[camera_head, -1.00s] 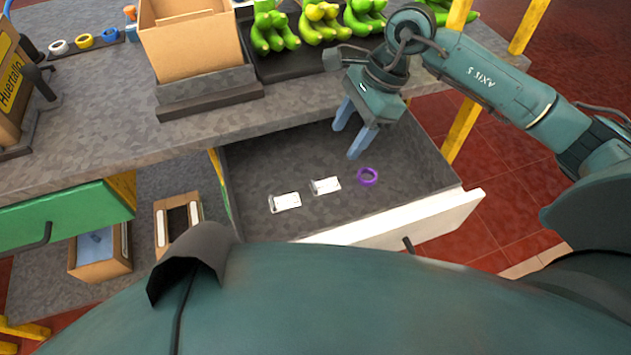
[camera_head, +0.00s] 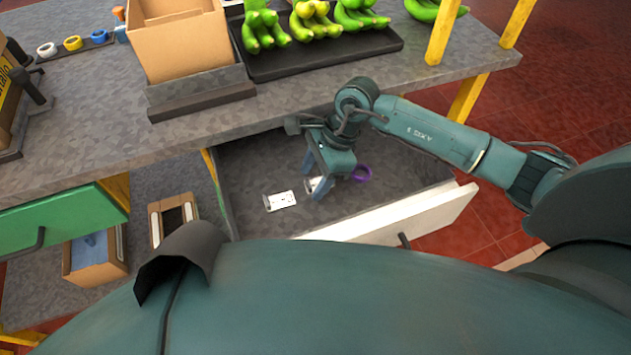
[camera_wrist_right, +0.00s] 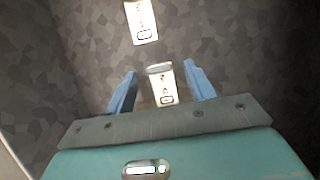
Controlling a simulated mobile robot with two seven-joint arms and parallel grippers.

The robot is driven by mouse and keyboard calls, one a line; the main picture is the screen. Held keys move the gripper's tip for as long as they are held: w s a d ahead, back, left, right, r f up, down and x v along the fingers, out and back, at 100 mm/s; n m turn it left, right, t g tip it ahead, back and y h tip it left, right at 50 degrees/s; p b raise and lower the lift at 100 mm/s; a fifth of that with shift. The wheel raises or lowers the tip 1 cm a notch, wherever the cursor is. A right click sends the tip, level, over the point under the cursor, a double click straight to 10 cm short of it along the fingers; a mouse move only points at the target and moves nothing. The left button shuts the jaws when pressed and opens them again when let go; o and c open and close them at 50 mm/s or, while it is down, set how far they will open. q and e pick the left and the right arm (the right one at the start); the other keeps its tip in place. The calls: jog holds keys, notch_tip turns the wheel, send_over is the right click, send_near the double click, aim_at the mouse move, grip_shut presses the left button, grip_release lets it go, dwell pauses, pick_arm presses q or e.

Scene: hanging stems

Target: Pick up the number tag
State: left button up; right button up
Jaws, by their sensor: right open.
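Two white number tags lie on the grey drawer floor. One tag (camera_head: 280,201) lies to the left and is clear of my gripper; it also shows at the top of the right wrist view (camera_wrist_right: 141,20). The other tag (camera_wrist_right: 163,86) shows between my two blue fingers in the right wrist view and is partly covered by them in the head view (camera_head: 312,185). My right gripper (camera_head: 314,180) is open and reaches down into the drawer over this tag. Contact with the tag cannot be told. My left gripper is not in view.
The open drawer (camera_head: 385,218) has a white front. The worktop (camera_head: 95,120) overhangs behind, with a cardboard box (camera_head: 185,45) and a black tray (camera_head: 262,68) of green bananas. A green drawer (camera_head: 65,215) is at left.

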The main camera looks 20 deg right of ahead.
jog(key=shift+a+f, duration=0.1)
jog(key=shift+f, duration=0.1)
jog(key=c, duration=1)
